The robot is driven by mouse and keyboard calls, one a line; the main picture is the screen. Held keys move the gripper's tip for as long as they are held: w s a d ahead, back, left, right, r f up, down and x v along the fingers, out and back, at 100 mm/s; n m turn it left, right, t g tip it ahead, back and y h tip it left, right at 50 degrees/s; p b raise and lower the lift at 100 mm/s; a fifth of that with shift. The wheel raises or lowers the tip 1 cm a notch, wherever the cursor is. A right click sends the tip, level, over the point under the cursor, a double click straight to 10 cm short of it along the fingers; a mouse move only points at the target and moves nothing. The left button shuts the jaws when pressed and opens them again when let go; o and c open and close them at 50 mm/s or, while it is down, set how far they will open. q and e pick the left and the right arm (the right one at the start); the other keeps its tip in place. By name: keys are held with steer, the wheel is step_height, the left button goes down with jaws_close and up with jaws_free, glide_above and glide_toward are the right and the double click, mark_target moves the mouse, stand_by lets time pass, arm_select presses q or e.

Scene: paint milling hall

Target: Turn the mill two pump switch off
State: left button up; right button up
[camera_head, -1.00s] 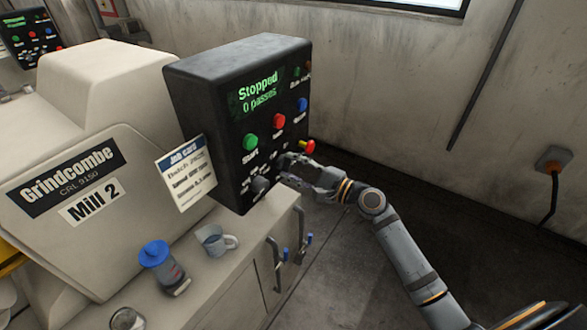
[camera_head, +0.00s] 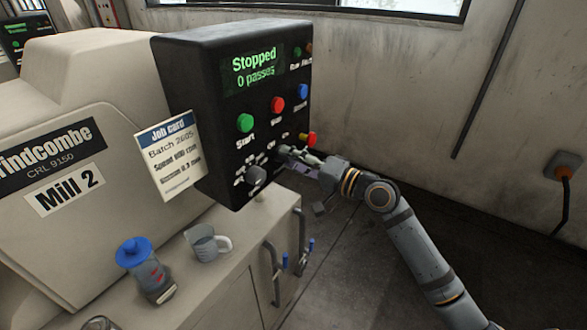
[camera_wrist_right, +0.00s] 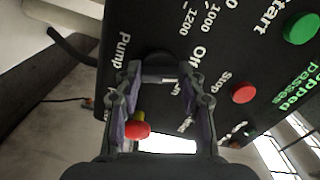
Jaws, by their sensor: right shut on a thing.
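The mill two control box (camera_head: 210,140) is black, with a green-lit display (camera_head: 254,68) reading "Stopped, 0 passes". My right gripper (camera_head: 287,155) is at the lower right of its front face. In the right wrist view the gripper (camera_wrist_right: 161,72) is shut on the dark pump switch (camera_wrist_right: 158,58), with one finger on each side of it. My left gripper is not in view.
A red emergency button (camera_head: 309,139) sits close above my right gripper, and a grey knob (camera_head: 256,175) lies to its left. Green (camera_head: 245,123), red (camera_head: 278,104) and blue (camera_head: 303,91) buttons are above. A job card (camera_head: 170,155) hangs at the box's left. A jug (camera_head: 203,243) stands below.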

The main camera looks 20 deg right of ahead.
steer(key=shift+n+b, duration=0.8)
steer(key=shift+n, duration=0.2)
steer(key=o, duration=1.2)
steer(key=shift+c, duration=0.2)
